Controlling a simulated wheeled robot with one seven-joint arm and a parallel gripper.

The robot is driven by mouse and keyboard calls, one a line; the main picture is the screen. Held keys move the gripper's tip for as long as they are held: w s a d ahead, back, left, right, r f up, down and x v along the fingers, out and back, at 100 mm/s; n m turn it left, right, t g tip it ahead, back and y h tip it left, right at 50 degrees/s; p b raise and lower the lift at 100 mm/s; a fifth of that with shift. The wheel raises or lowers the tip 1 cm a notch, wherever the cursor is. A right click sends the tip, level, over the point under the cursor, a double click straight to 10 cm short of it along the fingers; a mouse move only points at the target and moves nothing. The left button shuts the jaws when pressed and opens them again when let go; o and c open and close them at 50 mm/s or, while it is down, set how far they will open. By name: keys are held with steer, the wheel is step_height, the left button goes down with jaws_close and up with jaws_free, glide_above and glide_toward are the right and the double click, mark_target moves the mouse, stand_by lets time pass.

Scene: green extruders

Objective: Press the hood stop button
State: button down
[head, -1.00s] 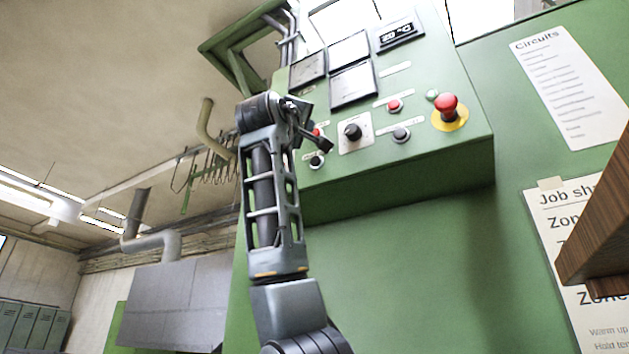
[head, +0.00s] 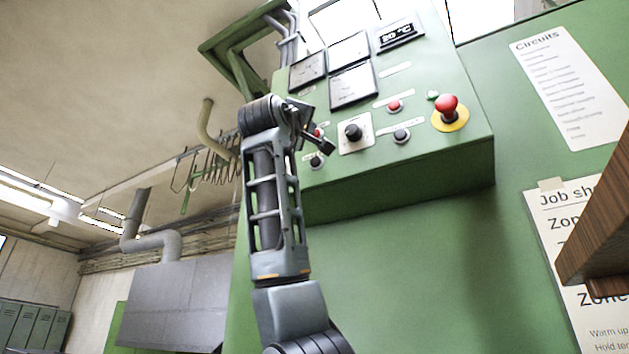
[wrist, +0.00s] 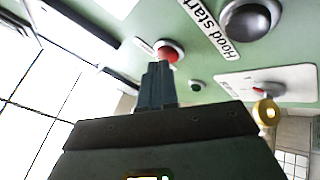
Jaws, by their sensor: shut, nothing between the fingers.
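My gripper (wrist: 160,66) is shut and empty; its narrow fingers point at a small red button (wrist: 170,50) in the wrist view. The fingertips overlap the lower edge of this button; I cannot tell whether they touch it. The button's own label is mostly hidden or unreadable. A dark round button (wrist: 250,18) beside it has the label "Hood start" (wrist: 208,28).
A black selector knob (head: 353,132), another red button (head: 395,105), a dark button (head: 401,135) and a red mushroom button (head: 447,104) on a yellow disc are to the right. A wooden edge (head: 600,215) juts in at right. Space below the panel is clear.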

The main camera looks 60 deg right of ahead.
stand_by(0.5)
steer(key=shift+a, duration=0.7)
steer(key=shift+a, duration=0.1)
steer(key=a, duration=0.4)
steer(key=shift+s+a, duration=0.1)
steer(key=shift+a, duration=0.3)
stand_by(0.6)
